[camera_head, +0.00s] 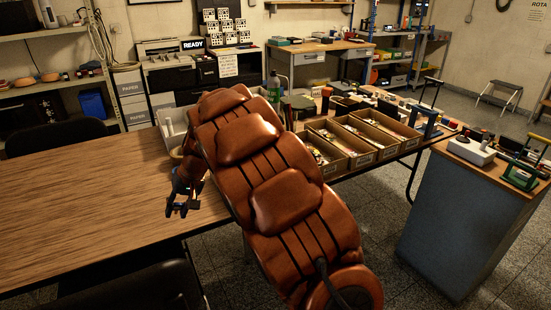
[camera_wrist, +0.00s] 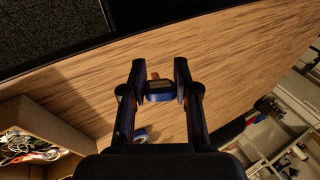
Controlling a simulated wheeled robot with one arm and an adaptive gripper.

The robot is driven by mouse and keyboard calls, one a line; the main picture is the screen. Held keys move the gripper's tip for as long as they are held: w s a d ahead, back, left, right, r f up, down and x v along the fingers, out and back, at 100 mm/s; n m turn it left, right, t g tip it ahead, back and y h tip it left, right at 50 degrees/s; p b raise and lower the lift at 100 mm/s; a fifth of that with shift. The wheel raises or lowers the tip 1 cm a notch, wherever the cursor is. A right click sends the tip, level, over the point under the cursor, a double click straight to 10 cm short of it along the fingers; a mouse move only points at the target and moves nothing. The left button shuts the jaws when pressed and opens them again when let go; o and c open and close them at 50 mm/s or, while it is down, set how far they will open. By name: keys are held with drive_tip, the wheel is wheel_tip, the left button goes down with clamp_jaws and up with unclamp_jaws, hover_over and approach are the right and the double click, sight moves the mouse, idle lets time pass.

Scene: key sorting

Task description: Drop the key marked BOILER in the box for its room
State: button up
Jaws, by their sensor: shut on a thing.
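My gripper (camera_wrist: 162,84) is shut on a key with a blue tag (camera_wrist: 160,97) in the wrist view. A brass-coloured tip shows above the tag, and any marking on it is too small to read. In the head view my gripper (camera_head: 182,207) is over the wooden table, left of my arm, and the key is hard to make out there. Open cardboard boxes (camera_head: 363,159) stand in a row right of my arm, with small labels that I cannot read. A cardboard box (camera_wrist: 75,127) holding tangled cables shows at the lower left of the wrist view.
The left part of the wooden table (camera_head: 85,190) is bare. A small blue and white thing (camera_wrist: 140,134) lies on it below my gripper in the wrist view. A white bin (camera_head: 172,125) and green bottle (camera_head: 274,87) stand behind. A blue-grey cabinet (camera_head: 455,225) is at right.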

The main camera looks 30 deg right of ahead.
drive_tip(key=w+d+r+n+t+h+b, duration=0.1)
drive_tip(key=w+d+r+t+b, duration=0.2)
drive_tip(key=d, duration=0.6)
drive_tip(key=w+d+r+n+t+h, duration=0.15)
drive_tip(key=w+d+r, duration=0.3)
drive_tip(key=d, duration=0.45)
drive_tip(key=s+d+f+t, duration=0.1)
drive_tip(key=s+d, duration=0.1)
drive_tip(key=d, duration=0.6)
drive_tip(key=s+d+f+t, duration=0.1)
drive_tip(key=s+d+t, duration=0.1)
drive_tip(key=d, duration=0.6)
drive_tip(key=shift+g, duration=0.25)
drive_tip(key=shift+w+f+b, duration=0.1)
drive_tip(key=shift+f+b, duration=0.55)
drive_tip(key=shift+f, duration=2.3)
drive_tip(key=o, duration=1)
